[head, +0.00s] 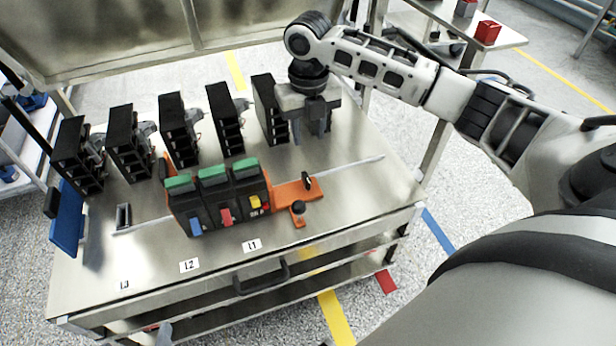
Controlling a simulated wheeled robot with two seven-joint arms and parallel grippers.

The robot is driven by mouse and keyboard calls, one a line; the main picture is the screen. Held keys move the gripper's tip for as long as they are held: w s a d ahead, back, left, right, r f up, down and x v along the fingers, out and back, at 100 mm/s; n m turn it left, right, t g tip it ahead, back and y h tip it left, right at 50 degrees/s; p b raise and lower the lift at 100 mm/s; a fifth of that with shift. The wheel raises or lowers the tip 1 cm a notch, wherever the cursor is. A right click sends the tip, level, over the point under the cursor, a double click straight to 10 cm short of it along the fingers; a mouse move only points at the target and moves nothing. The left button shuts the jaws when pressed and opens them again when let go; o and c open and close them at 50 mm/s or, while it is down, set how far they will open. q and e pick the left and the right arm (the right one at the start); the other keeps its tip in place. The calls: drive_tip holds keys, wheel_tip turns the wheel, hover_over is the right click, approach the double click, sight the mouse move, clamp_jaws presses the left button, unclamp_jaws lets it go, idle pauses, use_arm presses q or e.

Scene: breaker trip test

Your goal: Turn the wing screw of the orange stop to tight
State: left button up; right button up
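The orange stop (292,192) is a flat orange piece on the metal bench top, just right of the breaker block (222,200). A small dark upright part, which looks like the wing screw (307,181), stands on its right part. A black round knob (298,207) sits on its front tab. I cannot tell how tight the screw is. My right gripper (311,138) points down above the bench, behind the stop and apart from it. Its fingers look spread with nothing between them. My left gripper is not in view.
Several black modules (180,128) stand in a row along the back of the bench. A blue panel (67,218) is at the left edge. Label L1 (252,245) and a drawer handle (262,279) are in front. The bench top right of the stop is clear.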

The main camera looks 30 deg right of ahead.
sight(308, 181)
wheel_tip(308, 181, down, 15)
drive_tip(key=shift+r+b, duration=0.2)
drive_tip(key=shift+b, duration=0.95)
clamp_jaws()
